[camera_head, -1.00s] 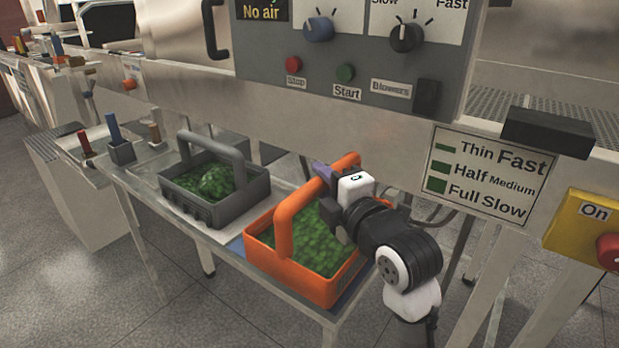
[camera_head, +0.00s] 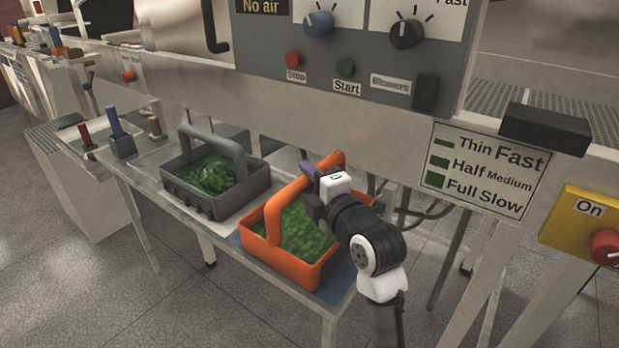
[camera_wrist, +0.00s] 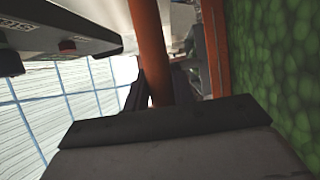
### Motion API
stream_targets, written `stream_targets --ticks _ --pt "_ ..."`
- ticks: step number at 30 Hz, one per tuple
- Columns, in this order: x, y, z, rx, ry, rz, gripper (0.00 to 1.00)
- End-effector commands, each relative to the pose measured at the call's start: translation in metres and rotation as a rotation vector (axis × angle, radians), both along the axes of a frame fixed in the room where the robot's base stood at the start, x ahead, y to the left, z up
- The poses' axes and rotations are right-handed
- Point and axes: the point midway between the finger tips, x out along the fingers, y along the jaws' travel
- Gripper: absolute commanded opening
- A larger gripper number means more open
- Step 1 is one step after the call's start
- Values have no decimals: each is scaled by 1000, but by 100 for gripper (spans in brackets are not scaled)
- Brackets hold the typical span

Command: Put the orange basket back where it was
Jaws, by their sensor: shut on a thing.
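The orange basket (camera_head: 282,262) holds green contents and sits at the front right end of the narrow side table, over a blue patch (camera_head: 338,281). Whether it rests fully on the surface I cannot tell. My gripper (camera_head: 312,178) is shut on the basket's handle near its top, at the far side. In the wrist view the orange handle (camera_wrist: 150,55) runs up from behind the dark gripper body, with the green contents (camera_wrist: 285,70) at the right. The fingertips are mostly hidden by the wrist.
A grey basket (camera_head: 205,205) with green contents stands left of the orange one. Blue and brown-handled tools (camera_head: 122,143) stand farther left. The machine's control panel (camera_head: 345,50) and metal beam hang over the table's back. A yellow switch box (camera_head: 585,228) is at the right.

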Motion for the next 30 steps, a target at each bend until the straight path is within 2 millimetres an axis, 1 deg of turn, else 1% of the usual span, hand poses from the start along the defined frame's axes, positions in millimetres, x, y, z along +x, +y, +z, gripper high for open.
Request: stream_targets --ticks 5,6,10,11,18,22,23,26,30 --pt "0 0 -2 0 -4 0 0" --pt "0 0 -2 0 0 0 27" --pt "0 0 -2 0 0 0 44" --pt "0 0 -2 0 0 0 47" --pt "0 0 -2 0 0 0 47" --pt "0 0 2 1 0 0 47" --pt "-2 -2 0 0 -1 -1 47" --pt "-17 -11 -2 1 -3 -4 47" --pt "-46 -27 -3 1 -3 -5 47"
